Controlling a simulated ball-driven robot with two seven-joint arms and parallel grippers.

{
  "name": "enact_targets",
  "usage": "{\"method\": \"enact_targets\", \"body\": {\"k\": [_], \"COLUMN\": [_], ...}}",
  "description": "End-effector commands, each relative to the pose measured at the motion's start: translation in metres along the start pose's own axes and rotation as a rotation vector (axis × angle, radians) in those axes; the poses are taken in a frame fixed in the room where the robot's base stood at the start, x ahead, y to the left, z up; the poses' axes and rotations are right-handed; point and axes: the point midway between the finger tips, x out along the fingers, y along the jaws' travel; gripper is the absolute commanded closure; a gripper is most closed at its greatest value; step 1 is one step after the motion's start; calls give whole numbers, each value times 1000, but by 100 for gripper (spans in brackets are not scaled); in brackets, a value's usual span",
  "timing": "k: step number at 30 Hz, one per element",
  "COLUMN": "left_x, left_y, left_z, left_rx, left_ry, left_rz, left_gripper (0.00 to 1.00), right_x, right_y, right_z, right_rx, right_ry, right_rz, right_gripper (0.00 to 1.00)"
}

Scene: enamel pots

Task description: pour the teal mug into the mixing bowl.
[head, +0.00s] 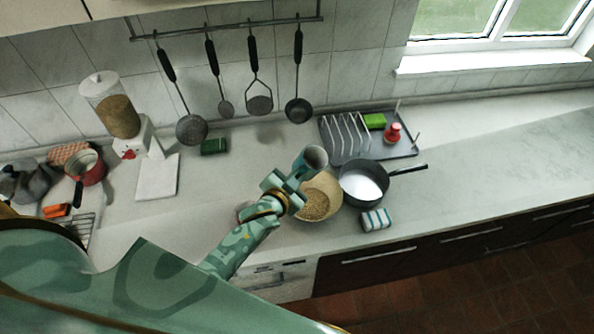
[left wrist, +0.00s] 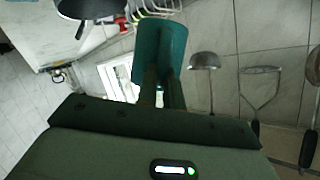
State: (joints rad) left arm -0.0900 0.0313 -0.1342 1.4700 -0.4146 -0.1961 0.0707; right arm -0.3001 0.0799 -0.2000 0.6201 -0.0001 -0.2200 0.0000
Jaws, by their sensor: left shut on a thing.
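The teal mug (head: 303,162) is held above the counter, over the back left edge of the tan mixing bowl (head: 331,186). Its mouth points to the upper right in the head view, and it looks tilted. Its contents cannot be made out. My left gripper (head: 292,180) is shut on the mug. In the left wrist view the mug (left wrist: 160,50) sits between the finger ends. The bowl stands on the counter with brown grains in it, partly hidden by my gripper. My right gripper is not in view.
A dark saucepan (head: 353,180) with white contents stands right beside the bowl, its handle pointing right. A striped sponge (head: 376,219) lies in front of it. A dish rack (head: 360,140) is behind. Utensils hang on the back wall. The counter at the right is clear.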

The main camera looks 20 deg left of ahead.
Motion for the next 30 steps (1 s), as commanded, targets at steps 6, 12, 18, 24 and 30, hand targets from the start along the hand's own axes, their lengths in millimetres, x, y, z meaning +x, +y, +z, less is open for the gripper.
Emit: {"method": "enact_targets", "body": {"k": [6,12,18,24,30], "left_x": [-5,-8,-8,-8,-8], "left_y": [-8,-12,-11,-10,-10], "left_z": [-15,-22,-21,-20,-20], "left_rx": [-153,-311,-391,-391,-389], "left_ry": [2,2,2,3,3], "left_rz": [64,128,158,158,157], "left_gripper": [100,100,100,100,100], "right_x": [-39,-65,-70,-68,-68], "right_y": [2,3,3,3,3], "right_z": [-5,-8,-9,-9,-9], "right_rx": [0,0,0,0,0], "right_ry": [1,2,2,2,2], "right_rz": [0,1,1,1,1], "right_gripper": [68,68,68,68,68]}}
